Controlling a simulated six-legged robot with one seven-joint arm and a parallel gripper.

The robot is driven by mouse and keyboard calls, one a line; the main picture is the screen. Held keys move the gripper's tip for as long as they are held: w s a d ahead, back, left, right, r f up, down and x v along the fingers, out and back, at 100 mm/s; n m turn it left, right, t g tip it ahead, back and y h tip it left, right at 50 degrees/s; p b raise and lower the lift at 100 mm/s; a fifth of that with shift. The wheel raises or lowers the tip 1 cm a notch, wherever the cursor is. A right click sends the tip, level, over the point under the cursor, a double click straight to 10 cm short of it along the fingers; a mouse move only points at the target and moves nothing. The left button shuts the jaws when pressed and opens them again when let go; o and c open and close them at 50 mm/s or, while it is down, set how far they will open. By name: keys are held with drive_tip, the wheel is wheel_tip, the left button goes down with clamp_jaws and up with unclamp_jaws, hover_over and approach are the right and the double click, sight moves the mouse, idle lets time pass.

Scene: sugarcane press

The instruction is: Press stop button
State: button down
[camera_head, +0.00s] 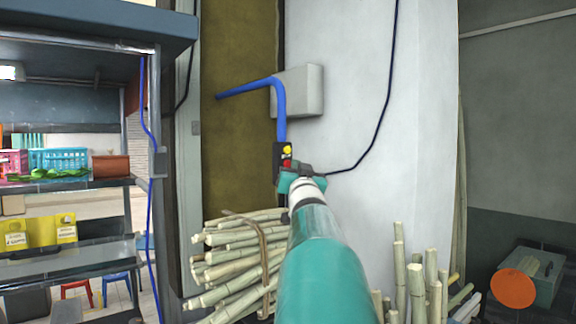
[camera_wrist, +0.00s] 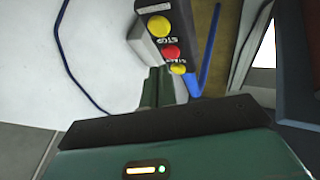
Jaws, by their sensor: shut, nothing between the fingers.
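A dark control box (camera_wrist: 176,14) hangs on the wall side and fills the top middle of the wrist view. It carries a red button (camera_wrist: 172,53) between two yellow buttons, one farther up (camera_wrist: 158,26) and one lower (camera_wrist: 178,68). The labels STOP and START show upside down beside the buttons. My gripper (camera_wrist: 162,72) is shut and empty, its green fingertips close to the lower yellow button; contact cannot be told. In the head view the box (camera_head: 277,158) stands just beyond my gripper (camera_head: 285,182), which hides its lower part.
A dark cable (camera_head: 386,95) loops along the white wall. Bundled sugarcane (camera_head: 235,255) lies below left, with more upright canes (camera_head: 417,290) at right. Shelving (camera_head: 65,265) stands at left.

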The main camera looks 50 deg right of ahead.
drive_tip(key=shift+w, duration=0.15)
idle(0.5)
drive_tip(key=shift+w+d, duration=0.1)
drive_tip(key=shift+w, duration=0.2)
drive_tip(key=shift+w, duration=0.4)
idle(0.7)
drive_tip(key=shift+s, duration=0.85)
drive_tip(key=s, duration=0.2)
drive_tip(key=s+a, duration=0.1)
drive_tip(key=s, duration=0.1)
drive_tip(key=shift+s+a, duration=0.15)
drive_tip(key=shift+s, duration=0.25)
idle(0.8)
